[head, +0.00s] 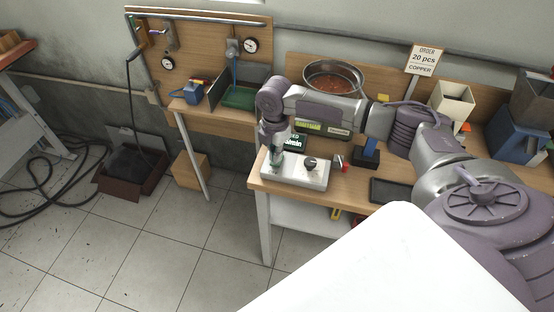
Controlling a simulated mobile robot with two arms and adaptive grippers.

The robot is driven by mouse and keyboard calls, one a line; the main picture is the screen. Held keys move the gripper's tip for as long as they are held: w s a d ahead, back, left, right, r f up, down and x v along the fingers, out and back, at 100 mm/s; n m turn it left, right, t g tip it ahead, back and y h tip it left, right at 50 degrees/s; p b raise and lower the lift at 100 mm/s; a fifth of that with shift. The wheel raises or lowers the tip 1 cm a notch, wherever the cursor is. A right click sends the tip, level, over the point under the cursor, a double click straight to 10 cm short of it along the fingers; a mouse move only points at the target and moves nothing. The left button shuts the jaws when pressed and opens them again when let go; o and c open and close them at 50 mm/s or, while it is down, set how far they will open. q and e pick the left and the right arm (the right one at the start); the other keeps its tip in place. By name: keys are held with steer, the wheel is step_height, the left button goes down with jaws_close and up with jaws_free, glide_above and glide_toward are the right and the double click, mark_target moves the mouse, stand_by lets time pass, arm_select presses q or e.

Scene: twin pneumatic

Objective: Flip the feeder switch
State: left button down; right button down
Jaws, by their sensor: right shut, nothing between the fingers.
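A light grey control box (297,176) sits at the front left corner of the wooden workbench. It has a round black knob (310,163) on its top. I cannot tell which part of it is the feeder switch. My right gripper (276,161) points down over the left part of the box, left of the black knob. It is shut and empty. I cannot tell whether its tips touch the box, and it hides part of the box's top. My left gripper is not in view.
A small red-tipped part (340,161) stands just right of the box. Behind my right arm is a steel bowl (334,68) of copper-coloured pieces. A green tray (240,97) lies at the back left. A dark flat tablet (391,191) lies at the right front.

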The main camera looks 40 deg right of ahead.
steer(key=shift+f+b, duration=0.3)
steer(key=shift+f, duration=0.55)
stand_by(0.3)
steer(key=shift+r, duration=0.1)
step_height(320, 180, up, 7)
steer(key=p, duration=0.7)
steer(key=shift+p, duration=0.4)
